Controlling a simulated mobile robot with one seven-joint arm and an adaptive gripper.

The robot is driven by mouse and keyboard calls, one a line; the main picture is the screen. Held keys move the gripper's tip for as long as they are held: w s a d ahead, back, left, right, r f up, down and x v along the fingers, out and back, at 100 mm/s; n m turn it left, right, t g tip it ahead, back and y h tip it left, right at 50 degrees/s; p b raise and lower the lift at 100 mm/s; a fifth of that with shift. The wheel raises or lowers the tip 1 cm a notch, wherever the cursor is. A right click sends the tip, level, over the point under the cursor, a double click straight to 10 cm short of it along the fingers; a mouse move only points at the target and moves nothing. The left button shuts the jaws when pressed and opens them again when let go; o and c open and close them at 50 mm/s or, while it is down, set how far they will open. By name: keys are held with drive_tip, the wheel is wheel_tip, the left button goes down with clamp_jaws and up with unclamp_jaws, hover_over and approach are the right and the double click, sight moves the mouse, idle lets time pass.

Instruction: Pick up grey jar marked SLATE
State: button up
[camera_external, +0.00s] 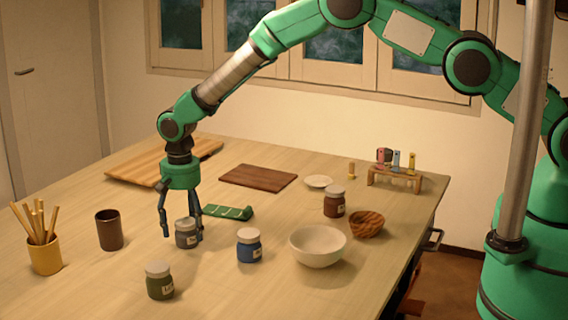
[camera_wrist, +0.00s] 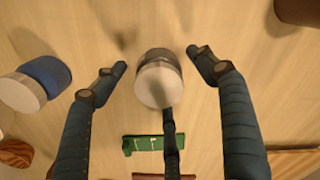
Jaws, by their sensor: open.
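The grey jar (camera_external: 186,233) stands upright on the table, with a pale grey lid and a small white label too small to read. In the wrist view the jar (camera_wrist: 158,80) is seen from above, lid towards the camera. My gripper (camera_external: 181,226) points down over it, three dark fingers spread and open. In the wrist view my gripper (camera_wrist: 157,70) has one fingertip on each side of the jar with gaps, and a third finger overlaps the lid's lower edge. I cannot tell whether that finger touches it.
A blue jar (camera_external: 249,245) stands to the right, a green jar (camera_external: 160,282) in front, a brown cup (camera_external: 109,230) to the left. A cream bowl (camera_external: 317,247) and red-brown jar (camera_external: 334,203) stand further right. A green strip (camera_external: 229,211) lies just behind the grey jar.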

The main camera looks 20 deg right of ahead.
sight(185, 221)
drive_tip(key=c, duration=1.4)
drive_tip(key=shift+r, duration=0.15)
drive_tip(key=shift+c, duration=0.2)
drive_tip(key=shift+r+b, duration=0.6)
drive_tip(key=shift+r, duration=4.25)
